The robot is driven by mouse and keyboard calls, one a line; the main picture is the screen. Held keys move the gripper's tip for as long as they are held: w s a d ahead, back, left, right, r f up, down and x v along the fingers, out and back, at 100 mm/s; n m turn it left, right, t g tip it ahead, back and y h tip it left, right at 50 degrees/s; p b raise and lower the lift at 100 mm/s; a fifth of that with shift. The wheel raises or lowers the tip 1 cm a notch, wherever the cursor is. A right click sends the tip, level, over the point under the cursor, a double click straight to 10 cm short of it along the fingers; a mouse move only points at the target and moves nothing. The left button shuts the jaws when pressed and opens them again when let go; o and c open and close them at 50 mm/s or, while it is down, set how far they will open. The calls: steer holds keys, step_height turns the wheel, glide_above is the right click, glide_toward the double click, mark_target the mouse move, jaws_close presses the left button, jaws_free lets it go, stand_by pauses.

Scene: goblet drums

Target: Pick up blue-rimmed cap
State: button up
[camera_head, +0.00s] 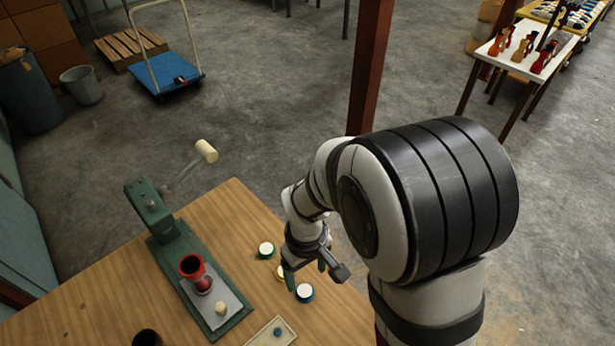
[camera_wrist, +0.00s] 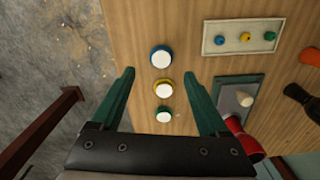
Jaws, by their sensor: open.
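The blue-rimmed cap (camera_wrist: 161,57) has a white top and lies on the wooden table, farthest up in a row of three caps in the wrist view. In the head view it is the cap (camera_head: 305,293) nearest the camera. A yellow-rimmed cap (camera_wrist: 163,89) and a green-rimmed cap (camera_wrist: 164,115) follow below it. In the head view the yellow-rimmed cap (camera_head: 281,273) is partly hidden by a finger. My gripper (camera_wrist: 159,74) is open and empty above the row, its green fingers on either side. The blue-rimmed cap shows just beyond the fingertips.
A green press (camera_head: 170,235) with a red goblet (camera_head: 192,266) and a pale knob (camera_head: 221,308) stands left of the caps. A pale tray (camera_wrist: 212,46) holds three small coloured pieces. Dark and orange goblets show at the wrist view's right. Bare table surrounds the caps.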

mark_target(305, 290)
steer(key=f, duration=0.7)
steer(key=shift+a+f, duration=0.2)
steer(key=shift+f, duration=0.2)
steer(key=c, duration=1.2)
steer(key=shift+r, duration=0.1)
